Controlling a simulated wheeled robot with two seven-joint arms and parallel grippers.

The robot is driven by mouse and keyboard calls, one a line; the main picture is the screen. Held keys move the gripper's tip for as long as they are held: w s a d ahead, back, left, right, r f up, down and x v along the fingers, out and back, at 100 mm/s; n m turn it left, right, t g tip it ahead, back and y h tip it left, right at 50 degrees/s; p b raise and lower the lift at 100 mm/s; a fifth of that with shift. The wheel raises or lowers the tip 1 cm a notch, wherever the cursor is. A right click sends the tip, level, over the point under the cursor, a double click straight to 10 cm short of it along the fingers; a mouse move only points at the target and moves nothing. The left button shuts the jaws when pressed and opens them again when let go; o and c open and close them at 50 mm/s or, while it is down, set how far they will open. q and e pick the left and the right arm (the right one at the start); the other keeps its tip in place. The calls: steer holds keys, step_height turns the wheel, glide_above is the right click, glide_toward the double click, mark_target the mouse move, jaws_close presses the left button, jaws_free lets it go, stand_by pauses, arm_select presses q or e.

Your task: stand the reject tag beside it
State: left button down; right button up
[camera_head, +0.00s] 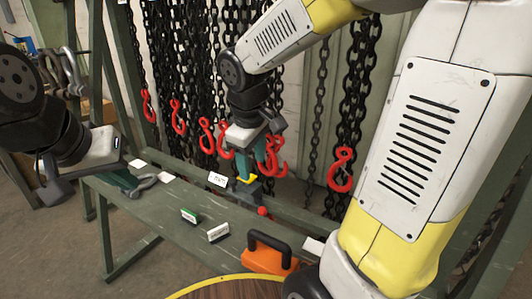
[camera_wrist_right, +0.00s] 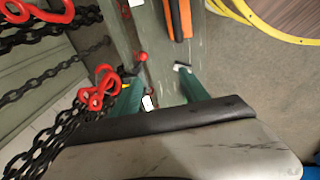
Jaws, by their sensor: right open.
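Two small tag blocks stand on the green bench (camera_head: 150,222): one with a green face (camera_head: 190,216) and one with a white face (camera_head: 218,232). Their lettering is too small to read, so I cannot tell which is the reject tag. My right gripper (camera_head: 246,178) is open above the back of the bench, behind these blocks; its green fingers (camera_wrist_right: 160,92) are apart in the right wrist view. A small white-topped block (camera_wrist_right: 183,67) shows by one fingertip there. My left gripper (camera_head: 135,184) is low over the bench's left end, by a grey shackle (camera_head: 146,182); its grip is unclear.
Black chains with red hooks (camera_head: 342,170) hang behind the bench. A dark fixture with a red knob (camera_head: 263,211) stands below my right gripper. An orange block with a black handle (camera_head: 268,258) is at the right. The bench's front left is clear.

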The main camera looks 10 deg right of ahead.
steer(key=s+d+r+m+t+y, duration=0.3)
steer(key=s+r+m, duration=0.3)
steer(key=s+m, duration=0.2)
steer(key=shift+s+d+r+m+t, duration=0.25)
steer(key=shift+s+r+m+t, duration=0.05)
steer(key=shift+s, duration=0.9)
